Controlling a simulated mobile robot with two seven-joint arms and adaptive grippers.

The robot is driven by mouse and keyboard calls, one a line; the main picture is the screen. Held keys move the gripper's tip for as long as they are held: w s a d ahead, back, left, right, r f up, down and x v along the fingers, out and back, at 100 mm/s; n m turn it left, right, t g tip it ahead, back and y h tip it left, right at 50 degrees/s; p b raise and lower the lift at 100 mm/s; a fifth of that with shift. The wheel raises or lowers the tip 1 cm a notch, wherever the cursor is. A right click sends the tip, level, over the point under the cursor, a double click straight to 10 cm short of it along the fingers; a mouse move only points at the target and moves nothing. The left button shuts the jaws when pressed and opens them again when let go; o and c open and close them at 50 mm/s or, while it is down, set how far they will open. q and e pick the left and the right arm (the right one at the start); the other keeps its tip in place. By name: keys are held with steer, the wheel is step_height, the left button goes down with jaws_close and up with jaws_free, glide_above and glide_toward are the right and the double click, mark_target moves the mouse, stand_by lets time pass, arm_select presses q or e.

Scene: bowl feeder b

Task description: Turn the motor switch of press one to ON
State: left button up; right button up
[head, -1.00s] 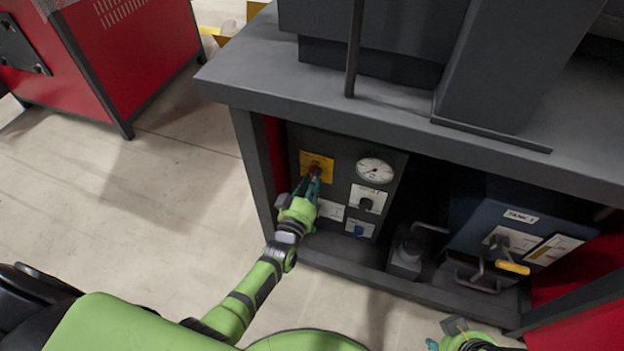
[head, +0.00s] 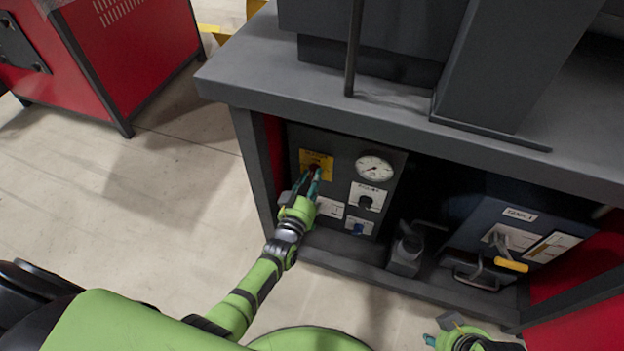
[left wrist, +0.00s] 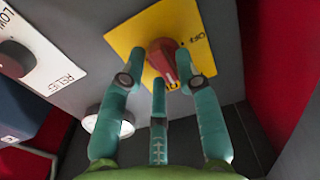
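The motor switch is a red rotary knob (left wrist: 163,59) on a yellow plate (left wrist: 121,40), seen close in the left wrist view. In the head view the yellow plate (head: 317,160) sits at the upper left of the dark control panel, with the knob mostly hidden by my fingers. A pale mark shows on the knob's lower right in the wrist view. My left gripper (left wrist: 160,70) is open, its teal fingertips on either side of the knob; I cannot tell whether they touch it. It also shows in the head view (head: 313,177). My right gripper (head: 432,340) is partly visible at the bottom edge.
A yellow-handled lever (head: 511,265) is at right. The floor at left is clear.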

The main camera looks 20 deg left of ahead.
stand_by(0.3)
arm_select(q)
steer(key=s, duration=1.2)
steer(key=shift+a, duration=0.2)
steer(key=shift+w, duration=0.1)
